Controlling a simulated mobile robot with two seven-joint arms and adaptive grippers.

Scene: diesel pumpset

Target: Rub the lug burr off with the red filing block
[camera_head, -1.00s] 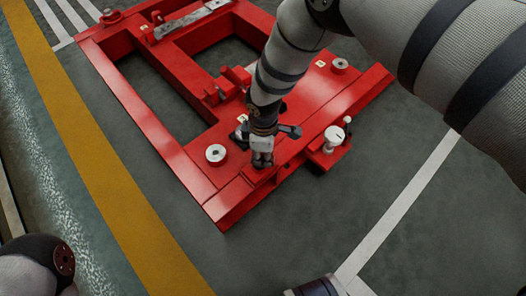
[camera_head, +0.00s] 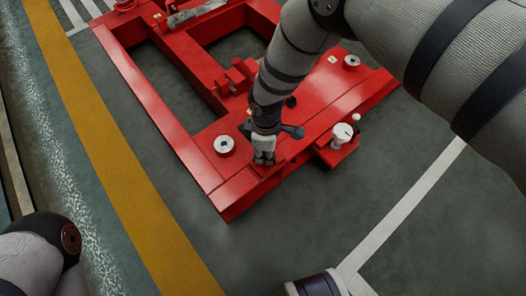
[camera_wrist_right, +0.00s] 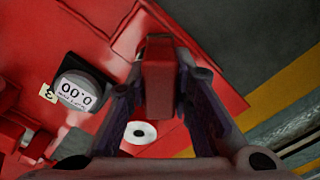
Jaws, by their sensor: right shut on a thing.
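My right gripper (camera_head: 264,158) points down over the near end of the red steel frame (camera_head: 185,140). In the right wrist view its fingers (camera_wrist_right: 160,100) are shut on the red filing block (camera_wrist_right: 158,75), which sticks out past the fingertips. Behind the block is the red frame, close in colour, so I cannot tell whether they touch. I cannot make out the lug burr; the gripper and block may hide it. My left gripper is out of view.
A white round pad (camera_head: 224,145) sits left of the gripper; another (camera_head: 351,62) is farther right. A side bracket (camera_head: 340,146) carries a white knob. Green floor surrounds the frame.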

